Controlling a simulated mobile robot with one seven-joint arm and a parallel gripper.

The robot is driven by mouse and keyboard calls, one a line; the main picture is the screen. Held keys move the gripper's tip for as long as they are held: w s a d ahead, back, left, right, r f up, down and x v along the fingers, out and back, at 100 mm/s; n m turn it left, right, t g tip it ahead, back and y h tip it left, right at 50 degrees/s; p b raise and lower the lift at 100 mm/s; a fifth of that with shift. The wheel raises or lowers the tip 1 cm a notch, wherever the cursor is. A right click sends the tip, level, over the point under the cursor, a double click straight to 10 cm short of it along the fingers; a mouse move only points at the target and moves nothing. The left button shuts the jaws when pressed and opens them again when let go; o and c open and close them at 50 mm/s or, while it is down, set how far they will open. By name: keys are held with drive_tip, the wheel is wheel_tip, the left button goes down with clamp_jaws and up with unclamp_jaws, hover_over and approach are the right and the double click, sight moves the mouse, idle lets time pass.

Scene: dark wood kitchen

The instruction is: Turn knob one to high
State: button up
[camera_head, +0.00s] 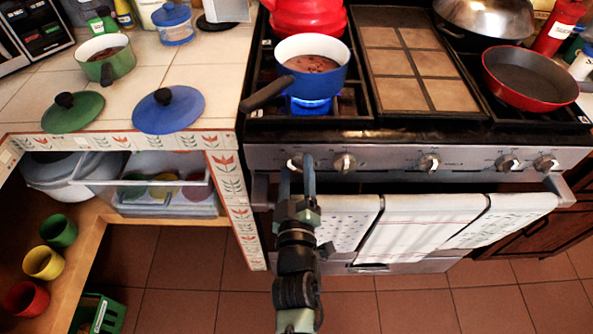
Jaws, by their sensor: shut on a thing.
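The stove's control panel (389,158) carries a row of round metal knobs. The leftmost knob (296,162) is between the fingers of my gripper (297,165), which is shut on it and hides part of it. My arm comes up from below in front of the oven. A blue flame (310,104) burns on the front left burner under a blue pot (309,84) with brown food inside. The marks around the held knob are too small and covered to read.
The other knobs, such as the second one (344,163), are free. The blue pot's dark handle (267,94) points to the front left. Towels (427,221) hang on the oven rail just below the panel. A red pan (529,78) stands at right.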

drive_tip(key=shift+n, duration=0.5)
drive_tip(key=o, duration=1.4)
drive_tip(key=shift+c, duration=0.2)
drive_tip(key=s, duration=1.3)
drive_tip(key=shift+b, duration=0.35)
drive_tip(key=shift+w, duration=0.1)
